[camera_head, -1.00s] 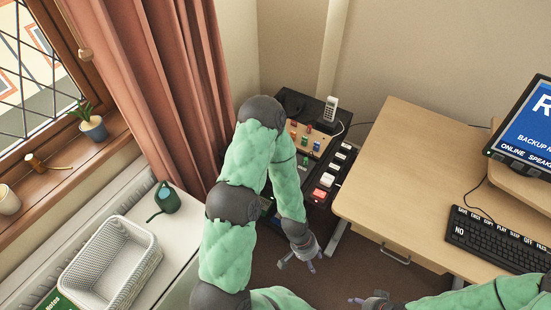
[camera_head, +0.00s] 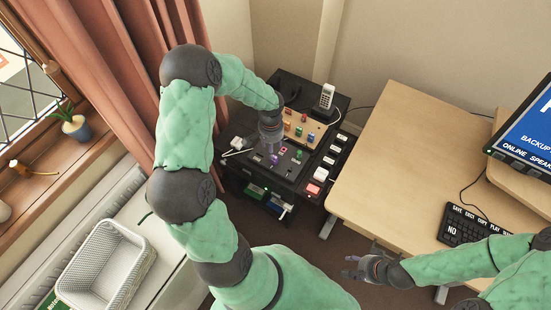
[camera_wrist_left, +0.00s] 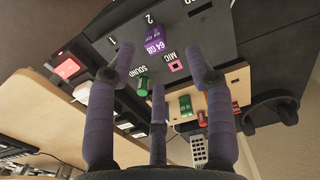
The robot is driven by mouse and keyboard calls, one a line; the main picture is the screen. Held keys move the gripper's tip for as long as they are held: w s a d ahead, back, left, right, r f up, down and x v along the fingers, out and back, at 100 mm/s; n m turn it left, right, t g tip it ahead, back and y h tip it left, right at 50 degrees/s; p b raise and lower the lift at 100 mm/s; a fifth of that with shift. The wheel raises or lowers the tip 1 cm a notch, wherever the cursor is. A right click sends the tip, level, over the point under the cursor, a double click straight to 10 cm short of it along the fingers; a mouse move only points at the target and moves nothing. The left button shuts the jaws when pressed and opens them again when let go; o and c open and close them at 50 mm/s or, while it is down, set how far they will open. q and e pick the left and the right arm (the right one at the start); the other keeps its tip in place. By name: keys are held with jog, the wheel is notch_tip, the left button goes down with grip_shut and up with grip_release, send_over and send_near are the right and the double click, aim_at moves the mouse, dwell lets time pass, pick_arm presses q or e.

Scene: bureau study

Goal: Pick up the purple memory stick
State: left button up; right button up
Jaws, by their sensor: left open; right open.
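The purple memory stick (camera_wrist_left: 155,39), marked 64 GB, stands in the black panel in the left wrist view, near a label 2. My left gripper (camera_wrist_left: 160,68) is open and empty there, its three fingers spread just short of the stick, with no contact visible. In the head view my left gripper (camera_head: 271,148) is over the black unit (camera_head: 290,172); its hand covers part of the panel, and I cannot clearly separate stick from fingers there. My right gripper (camera_head: 358,268) is open and empty by the desk's front edge, far from the stick.
A green stick (camera_wrist_left: 142,87) and a pink MIC socket (camera_wrist_left: 176,66) are close to the purple stick. A wooden block (camera_head: 300,128) with coloured sticks and a phone (camera_head: 326,97) stand behind. The desk (camera_head: 400,150) is at right, a white basket (camera_head: 106,262) at left.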

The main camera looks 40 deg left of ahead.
aim_at(274, 159)
pick_arm(q)
notch_tip(274, 159, down, 4)
jog(key=shift+r+b, duration=0.15)
jog(key=shift+b, duration=0.3)
jog(key=f, duration=0.1)
jog(key=f+b, duration=0.1)
jog(key=f, duration=0.1)
jog(key=d+f+b, duration=0.1)
jog(key=shift+w+f, duration=0.15)
jog(key=shift+w, duration=0.15)
jog(key=shift+a+f, duration=0.1)
jog(key=shift+f, duration=0.4)
jog(key=shift+r, duration=0.1)
jog(key=c, duration=1.1)
